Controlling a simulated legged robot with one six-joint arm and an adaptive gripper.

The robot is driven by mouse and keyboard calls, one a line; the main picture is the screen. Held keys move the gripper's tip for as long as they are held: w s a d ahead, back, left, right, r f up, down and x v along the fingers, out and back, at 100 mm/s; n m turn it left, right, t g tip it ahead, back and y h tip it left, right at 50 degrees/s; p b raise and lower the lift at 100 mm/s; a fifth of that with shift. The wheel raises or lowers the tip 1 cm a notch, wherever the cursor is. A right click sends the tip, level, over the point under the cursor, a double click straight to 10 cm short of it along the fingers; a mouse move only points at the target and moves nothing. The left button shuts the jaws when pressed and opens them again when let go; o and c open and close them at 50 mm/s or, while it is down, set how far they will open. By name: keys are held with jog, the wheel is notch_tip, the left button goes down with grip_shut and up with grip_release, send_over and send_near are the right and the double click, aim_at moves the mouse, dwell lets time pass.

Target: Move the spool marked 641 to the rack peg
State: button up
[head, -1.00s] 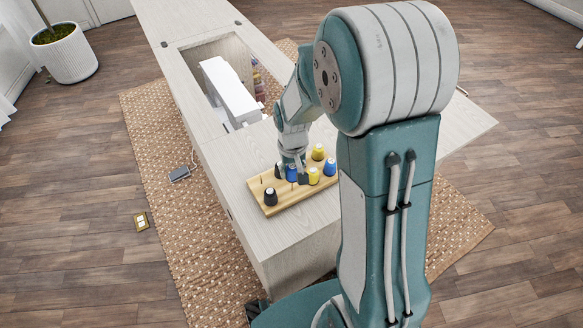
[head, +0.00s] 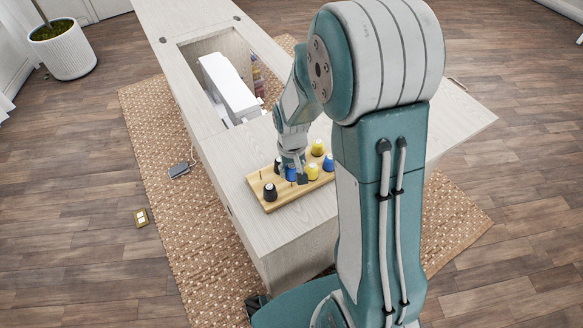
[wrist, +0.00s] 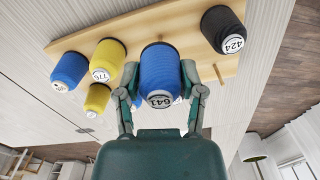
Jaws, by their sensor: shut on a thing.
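The blue spool marked 641 (wrist: 160,78) is in the middle of the wrist view, its numbered end facing the camera. My gripper (wrist: 158,88) has one finger on each side of it and is shut on it. In the head view my gripper (head: 292,163) is low over the wooden rack (head: 282,202), and a blue spool (head: 290,174) shows under it. The rack also crosses the wrist view (wrist: 140,32). A bare peg (wrist: 218,74) shows beside the held spool. Whether the spool's base is clear of the rack is hidden.
A black spool marked 424 (wrist: 222,30), a yellow spool marked 776 (wrist: 108,58), another yellow spool (wrist: 97,97) and a blue spool (wrist: 70,67) stand close by on the rack. A white sewing machine (head: 228,88) sits in the cabinet opening behind.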

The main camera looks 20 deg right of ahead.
jog(key=shift+f, duration=1.45)
jog(key=o, duration=0.9)
jog(key=shift+r, duration=5.95)
